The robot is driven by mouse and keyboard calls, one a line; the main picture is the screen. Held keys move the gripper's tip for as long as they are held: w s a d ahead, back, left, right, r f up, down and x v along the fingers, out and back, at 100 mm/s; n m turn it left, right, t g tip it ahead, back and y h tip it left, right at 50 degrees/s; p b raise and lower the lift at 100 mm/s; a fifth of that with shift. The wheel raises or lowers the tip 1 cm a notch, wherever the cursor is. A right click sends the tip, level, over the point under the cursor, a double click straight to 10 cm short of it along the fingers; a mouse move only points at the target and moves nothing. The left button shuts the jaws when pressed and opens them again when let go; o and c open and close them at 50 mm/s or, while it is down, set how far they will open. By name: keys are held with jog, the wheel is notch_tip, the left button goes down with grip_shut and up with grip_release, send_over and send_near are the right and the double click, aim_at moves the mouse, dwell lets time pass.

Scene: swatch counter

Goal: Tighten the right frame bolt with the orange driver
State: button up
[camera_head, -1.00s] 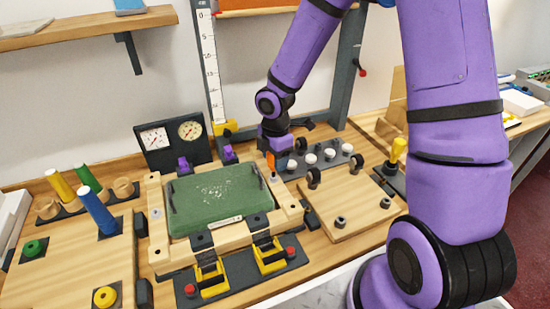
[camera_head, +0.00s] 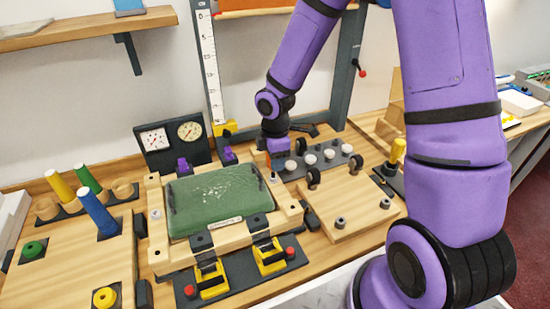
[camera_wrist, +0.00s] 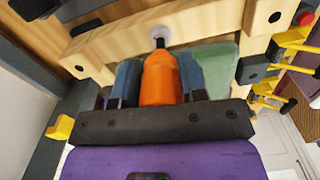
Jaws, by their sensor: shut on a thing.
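My gripper (camera_wrist: 158,78) is shut on the orange driver (camera_wrist: 160,84), with a dark blue-grey finger on each side of its handle. The driver's dark shaft points at the right frame bolt (camera_wrist: 160,36), a pale round head in the wooden frame (camera_wrist: 120,40). The tip appears to be at the bolt head; I cannot tell how firmly it sits. In the head view my gripper (camera_head: 278,158) is over the frame's right side, and only a sliver of orange shows. The frame (camera_head: 289,212) surrounds a green pad (camera_head: 220,200).
Yellow clamps (camera_head: 270,256) stand at the frame's front. A wooden board with black knobs (camera_head: 350,208) lies to the right, with a row of white balls (camera_head: 330,153) behind it. Dials (camera_head: 172,138) stand at the back left. Coloured pegs (camera_head: 98,210) stand at the left.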

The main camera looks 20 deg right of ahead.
jog(key=m, duration=0.4)
jog(key=shift+s+a+m, duration=0.15)
jog(key=shift+m, duration=0.15)
jog(key=m, duration=0.5)
jog(key=shift+s, duration=0.1)
jog(key=o, duration=0.8)
